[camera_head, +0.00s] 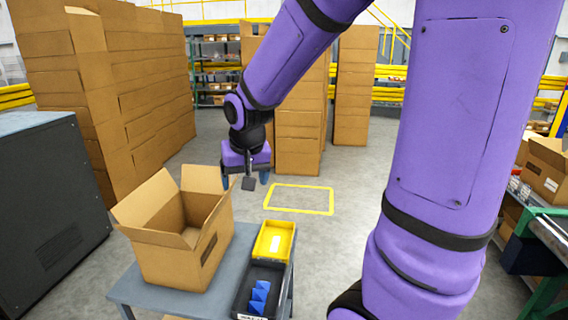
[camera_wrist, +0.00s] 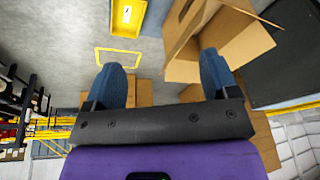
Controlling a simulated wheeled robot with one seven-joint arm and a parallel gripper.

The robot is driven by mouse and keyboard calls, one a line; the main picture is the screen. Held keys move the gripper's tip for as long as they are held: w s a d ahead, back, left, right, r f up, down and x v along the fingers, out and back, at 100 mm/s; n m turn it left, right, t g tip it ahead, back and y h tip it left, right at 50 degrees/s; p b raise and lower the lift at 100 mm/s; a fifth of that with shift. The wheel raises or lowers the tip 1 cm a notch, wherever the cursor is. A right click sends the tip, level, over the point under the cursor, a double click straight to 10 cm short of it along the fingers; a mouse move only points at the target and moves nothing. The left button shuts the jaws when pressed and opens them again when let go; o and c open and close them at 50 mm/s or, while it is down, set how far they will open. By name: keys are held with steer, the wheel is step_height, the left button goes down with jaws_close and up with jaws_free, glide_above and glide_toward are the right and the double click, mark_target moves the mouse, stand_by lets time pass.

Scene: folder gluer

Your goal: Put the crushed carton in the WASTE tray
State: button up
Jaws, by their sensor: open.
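My gripper (camera_head: 246,182) is open and empty, in the air beyond the cardboard box and the trays. In the wrist view its two blue-padded fingers (camera_wrist: 163,78) stand wide apart with nothing between them. A blue, zigzag-folded piece that looks like the crushed carton (camera_head: 259,296) lies in a black tray (camera_head: 266,270) at the near end of the grey table. The black tray's front label is cut off by the picture's edge; its first letters look like "WA". The black tray is not visible in the wrist view.
A yellow tray (camera_head: 264,249) with a pale marking adjoins the black tray; it also shows in the wrist view (camera_wrist: 125,33). An open cardboard box (camera_head: 168,262) stands left of the trays. A dark cabinet (camera_head: 45,210) is at left. The yellow-outlined floor square (camera_head: 299,212) is clear.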

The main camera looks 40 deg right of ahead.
steer(key=s+a+r+n+t, duration=0.1)
steer(key=s+a+r+n, duration=0.1)
steer(key=s+r, duration=0.3)
steer(key=s+a+r+n+y, duration=0.1)
steer(key=s+r, duration=0.4)
steer(key=s, duration=0.8)
steer(key=shift+a+r+n+t, duration=0.4)
steer(key=shift+a+n, duration=0.3)
